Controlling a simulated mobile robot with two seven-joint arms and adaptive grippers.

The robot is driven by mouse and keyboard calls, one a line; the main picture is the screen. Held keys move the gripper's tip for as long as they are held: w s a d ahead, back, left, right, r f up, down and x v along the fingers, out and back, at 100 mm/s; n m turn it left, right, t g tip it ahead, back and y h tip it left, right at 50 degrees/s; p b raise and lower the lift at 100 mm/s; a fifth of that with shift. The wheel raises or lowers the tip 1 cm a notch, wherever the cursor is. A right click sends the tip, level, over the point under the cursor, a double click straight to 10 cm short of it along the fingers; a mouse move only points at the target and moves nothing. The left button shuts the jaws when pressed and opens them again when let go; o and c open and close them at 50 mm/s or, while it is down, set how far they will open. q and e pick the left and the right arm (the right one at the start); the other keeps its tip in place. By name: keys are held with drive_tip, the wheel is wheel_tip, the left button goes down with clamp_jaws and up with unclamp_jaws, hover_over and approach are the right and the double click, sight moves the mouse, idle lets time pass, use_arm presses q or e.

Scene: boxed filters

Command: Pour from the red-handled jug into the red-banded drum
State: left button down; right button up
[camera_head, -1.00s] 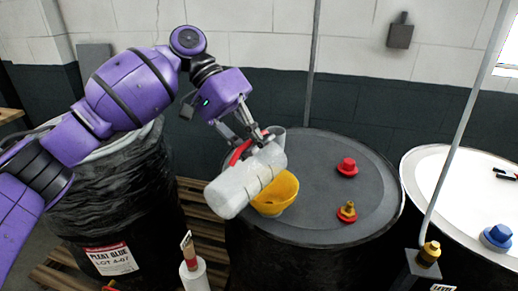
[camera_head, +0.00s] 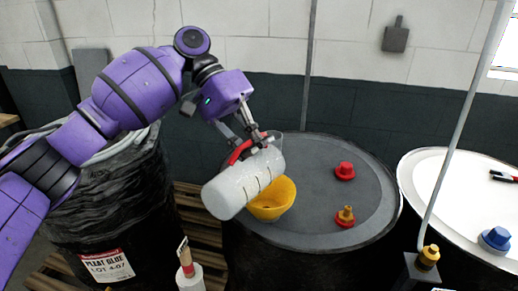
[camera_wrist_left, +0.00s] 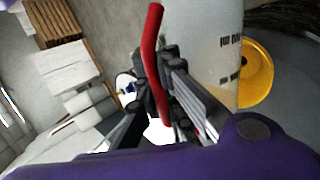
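My left gripper (camera_head: 252,138) is shut on the red handle (camera_head: 240,151) of a translucent white jug (camera_head: 240,183). The jug is tipped far over, its body slanting down to the left, beside and partly over a yellow funnel (camera_head: 275,203). The funnel sits on the grey lid of a dark drum (camera_head: 330,215), near its left edge. In the left wrist view the fingers close around the red handle (camera_wrist_left: 154,65), with the jug body (camera_wrist_left: 208,35) and yellow funnel (camera_wrist_left: 257,72) to the right. I cannot see any liquid stream. My right gripper is not in view.
A red cap (camera_head: 344,171) and a brass-and-red fitting (camera_head: 345,217) stand on the drum lid. A white-topped drum (camera_head: 440,185) with a blue cap (camera_head: 495,238) is at right. A bagged drum (camera_head: 105,205) stands at left. A thin pole (camera_head: 460,130) rises in front.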

use_arm(q)
drive_tip(key=shift+w+d+r, duration=0.1)
drive_tip(key=shift+w+d, duration=0.15)
drive_tip(key=shift+w, duration=0.1)
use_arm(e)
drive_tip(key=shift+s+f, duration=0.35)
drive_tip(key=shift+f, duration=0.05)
use_arm(q)
drive_tip(key=shift+w+d+r+y, duration=0.1)
drive_tip(key=shift+r+y, duration=0.05)
drive_tip(key=shift+y, duration=0.15)
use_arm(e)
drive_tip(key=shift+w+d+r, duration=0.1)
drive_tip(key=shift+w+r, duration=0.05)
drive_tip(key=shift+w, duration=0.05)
use_arm(q)
drive_tip(key=shift+w+d+n+g+b, duration=0.1)
drive_tip(key=shift+n+g+b, duration=0.2)
drive_tip(key=shift+g+b, duration=0.1)
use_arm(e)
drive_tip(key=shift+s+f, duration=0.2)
